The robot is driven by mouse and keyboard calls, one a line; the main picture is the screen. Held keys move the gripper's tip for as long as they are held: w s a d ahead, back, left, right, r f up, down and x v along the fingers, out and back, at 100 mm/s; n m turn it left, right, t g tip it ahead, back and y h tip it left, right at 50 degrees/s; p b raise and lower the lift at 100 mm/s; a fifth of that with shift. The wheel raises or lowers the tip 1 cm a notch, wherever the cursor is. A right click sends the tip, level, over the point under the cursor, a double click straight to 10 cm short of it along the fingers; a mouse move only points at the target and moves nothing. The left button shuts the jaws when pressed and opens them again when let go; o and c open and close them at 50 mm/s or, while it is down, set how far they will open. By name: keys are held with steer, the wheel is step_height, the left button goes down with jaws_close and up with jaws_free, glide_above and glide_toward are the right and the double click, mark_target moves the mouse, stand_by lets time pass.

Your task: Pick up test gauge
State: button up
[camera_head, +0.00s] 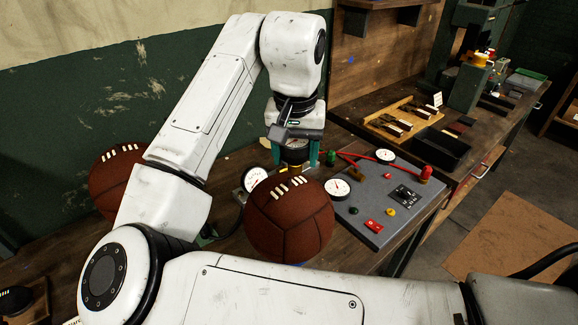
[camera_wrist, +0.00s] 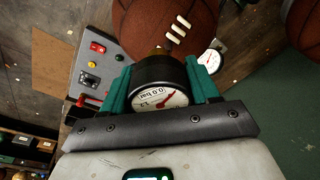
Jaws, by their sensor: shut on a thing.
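The test gauge (camera_wrist: 160,88) is a round black-cased dial with a white face and a red needle. It sits between the two green fingers of my gripper (camera_wrist: 165,85) in the wrist view. In the head view my gripper (camera_head: 296,155) is shut on the gauge (camera_head: 294,153), just behind a brown leather ball (camera_head: 290,225). That ball, with white laces, fills the top middle of the wrist view (camera_wrist: 165,30), right beyond the gauge. The gauge's lower end is partly hidden by the ball in the head view, so I cannot tell whether they touch.
A grey panel (camera_head: 400,225) with dials, red and yellow buttons and a red hose lies right of the ball. A second ball (camera_head: 112,180) is at left, partly behind my arm. A wooden tray (camera_head: 402,122) and a dark box (camera_head: 442,152) stand farther back on the bench.

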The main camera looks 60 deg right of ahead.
steer(key=s+a+r+b, duration=0.1)
steer(key=s+a+r, duration=0.2)
steer(key=s+r, duration=0.65)
step_height(320, 180, down, 10)
steer(key=s+b, duration=0.2)
steer(key=b, duration=0.2)
steer(key=shift+a+r+b, duration=0.2)
steer(key=shift+b, duration=0.1)
stand_by(1.1)
